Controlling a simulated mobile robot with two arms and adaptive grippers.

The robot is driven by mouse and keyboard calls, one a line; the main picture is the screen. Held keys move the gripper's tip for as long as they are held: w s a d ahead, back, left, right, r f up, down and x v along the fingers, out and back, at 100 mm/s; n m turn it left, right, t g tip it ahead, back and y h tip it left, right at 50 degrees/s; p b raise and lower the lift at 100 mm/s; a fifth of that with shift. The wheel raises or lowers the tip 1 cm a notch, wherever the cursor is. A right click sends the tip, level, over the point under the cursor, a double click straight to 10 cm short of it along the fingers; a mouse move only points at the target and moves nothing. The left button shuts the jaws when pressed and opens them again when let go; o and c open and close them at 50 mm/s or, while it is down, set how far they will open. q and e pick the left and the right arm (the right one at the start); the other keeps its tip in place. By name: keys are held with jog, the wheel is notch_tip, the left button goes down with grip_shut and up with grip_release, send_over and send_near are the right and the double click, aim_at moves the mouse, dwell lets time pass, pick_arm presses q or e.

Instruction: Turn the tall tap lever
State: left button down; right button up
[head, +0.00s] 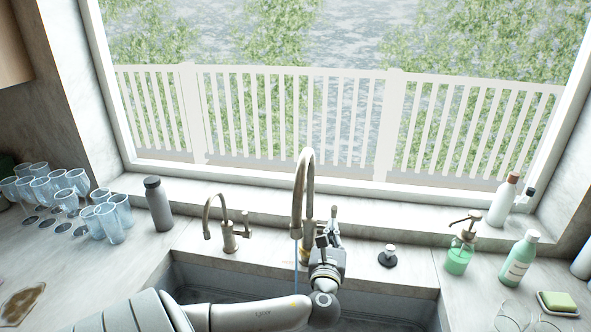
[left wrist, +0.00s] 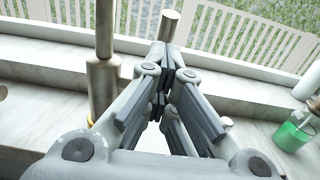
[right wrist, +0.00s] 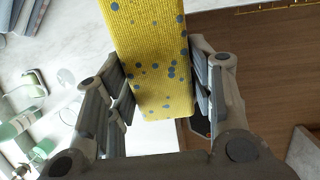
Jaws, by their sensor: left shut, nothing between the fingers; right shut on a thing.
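The tall tap (head: 309,180) arches up behind the sink, and a thin blue stream shows below its spout. My left gripper (head: 329,232) is beside the tap's base, on its right. In the left wrist view its fingers (left wrist: 167,75) are shut with nothing between them. The tap's body (left wrist: 103,85) stands just left of them, and the lever (left wrist: 168,25) rises just beyond the fingertips. I cannot tell whether they touch. My right gripper (right wrist: 158,85) is shut on a yellow cloth-like piece with blue dots (right wrist: 152,45); it is outside the head view.
A smaller tap (head: 229,235) stands to the left, near a dark bottle (head: 158,204) and several glasses (head: 60,192). A black stopper-like piece (head: 388,257), a green soap dispenser (head: 460,255), a green bottle (head: 518,260) and a soap dish (head: 558,303) are at the right.

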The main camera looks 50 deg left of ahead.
aim_at(334, 214)
pick_arm(q)
jog(key=shift+w+a+r+g+h, duration=0.3)
jog(key=shift+w+r+g+h, duration=0.15)
jog(key=shift+r+g, duration=0.1)
jog(key=shift+w+a+r+g+h, duration=0.3)
jog(key=shift+r+g+h, duration=0.15)
jog(key=shift+r, duration=0.05)
jog(key=shift+w+a+r+g+h, duration=0.15)
jog(key=shift+g+h, duration=0.15)
jog(key=shift+g, duration=0.1)
jog(key=shift+w+a+r+g+h, duration=0.35)
jog(key=shift+w+r+g+h, duration=0.05)
jog(key=shift+g, duration=0.1)
jog(key=shift+w, duration=0.1)
jog(key=c, duration=1.6)
grip_release()
jog(key=shift+f, duration=0.15)
jog(key=shift+o, duration=0.2)
jog(key=v, duration=1.2)
jog(key=shift+r, duration=0.25)
